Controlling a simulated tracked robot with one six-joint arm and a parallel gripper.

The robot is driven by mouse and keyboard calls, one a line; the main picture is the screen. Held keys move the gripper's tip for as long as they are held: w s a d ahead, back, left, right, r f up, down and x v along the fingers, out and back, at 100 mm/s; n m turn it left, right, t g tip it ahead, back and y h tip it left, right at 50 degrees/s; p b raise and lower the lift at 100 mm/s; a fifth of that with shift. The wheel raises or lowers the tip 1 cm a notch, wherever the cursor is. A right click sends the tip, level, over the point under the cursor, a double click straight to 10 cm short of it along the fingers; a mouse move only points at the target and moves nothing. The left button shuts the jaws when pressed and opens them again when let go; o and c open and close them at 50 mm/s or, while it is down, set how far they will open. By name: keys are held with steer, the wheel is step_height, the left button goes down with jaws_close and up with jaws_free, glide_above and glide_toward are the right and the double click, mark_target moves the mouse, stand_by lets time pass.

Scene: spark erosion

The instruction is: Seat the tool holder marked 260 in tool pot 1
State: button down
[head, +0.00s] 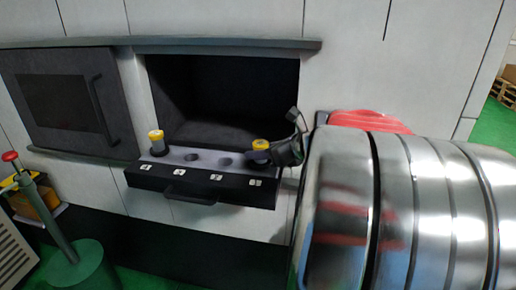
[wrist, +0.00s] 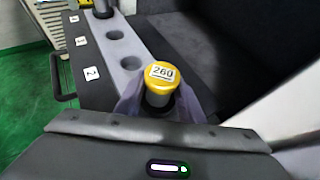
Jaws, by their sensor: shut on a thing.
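The tool holder marked 260 (wrist: 160,82) has a yellow top with a white label and a dark lower part. My gripper (wrist: 160,103) is shut on it, one finger on each side. In the head view the holder (head: 261,145) is upright at the right end of the pot rack (head: 198,176), and my gripper (head: 270,153) reaches it from the right. This is the end position beside pot 2 (wrist: 127,62), where pot 1 lies. The holder's lower end is hidden, so I cannot tell how deep it sits.
Pots 2 and 3 (wrist: 114,35) are empty. Another yellow-topped holder (head: 156,138) stands at the rack's left end, by label 4. A dark open chamber (head: 230,100) lies behind the rack. A handle (head: 190,196) sticks out in front. A grey door (head: 75,95) is at left.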

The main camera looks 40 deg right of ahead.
steer(key=c, duration=1.1)
jaws_free()
steer(key=shift+f, duration=0.1)
steer(key=v, duration=1.3)
steer(key=shift+s, duration=0.35)
steer(key=shift+r, duration=0.25)
